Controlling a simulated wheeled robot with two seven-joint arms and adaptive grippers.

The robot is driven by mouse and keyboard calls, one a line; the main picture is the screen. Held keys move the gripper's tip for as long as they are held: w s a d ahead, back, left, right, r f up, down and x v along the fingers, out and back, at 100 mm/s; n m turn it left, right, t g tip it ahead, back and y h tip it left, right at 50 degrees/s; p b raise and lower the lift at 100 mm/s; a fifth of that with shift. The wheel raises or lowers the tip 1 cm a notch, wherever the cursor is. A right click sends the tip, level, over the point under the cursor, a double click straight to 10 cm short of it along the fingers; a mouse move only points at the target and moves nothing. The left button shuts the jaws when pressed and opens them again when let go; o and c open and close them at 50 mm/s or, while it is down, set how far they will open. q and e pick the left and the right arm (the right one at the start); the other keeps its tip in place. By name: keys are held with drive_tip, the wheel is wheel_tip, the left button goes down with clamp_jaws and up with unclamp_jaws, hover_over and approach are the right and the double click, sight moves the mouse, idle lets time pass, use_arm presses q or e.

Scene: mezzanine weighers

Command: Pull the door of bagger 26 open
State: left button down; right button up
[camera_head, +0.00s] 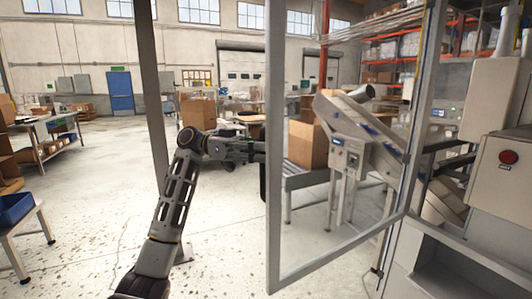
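The door (273,240) is a tall clear panel in a grey metal frame. It stands swung out at an angle from the machine (505,85) at the right, its near upright edge towards me. I cannot read a number on the machine. My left gripper (260,152) is at the left side of that upright edge, about mid-height in the picture, close to a dark upright piece (263,184) that looks like the handle. The fingertips are small and partly merged with the door edge, so I cannot tell whether they grip it. My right gripper is out of view.
A conveyor (308,178) with a cardboard box (307,144) shows through the panel. A grey post (150,80) stands left of the door. A bench with a blue bin (14,208) is at far left. Open floor (85,200) lies between bench and post.

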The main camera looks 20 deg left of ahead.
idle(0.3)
use_arm(q)
drive_tip(key=c, duration=1.5)
unclamp_jaws()
drive_tip(key=shift+s+a, duration=0.1)
drive_tip(key=shift+o, duration=0.2)
drive_tip(key=a, duration=1.2)
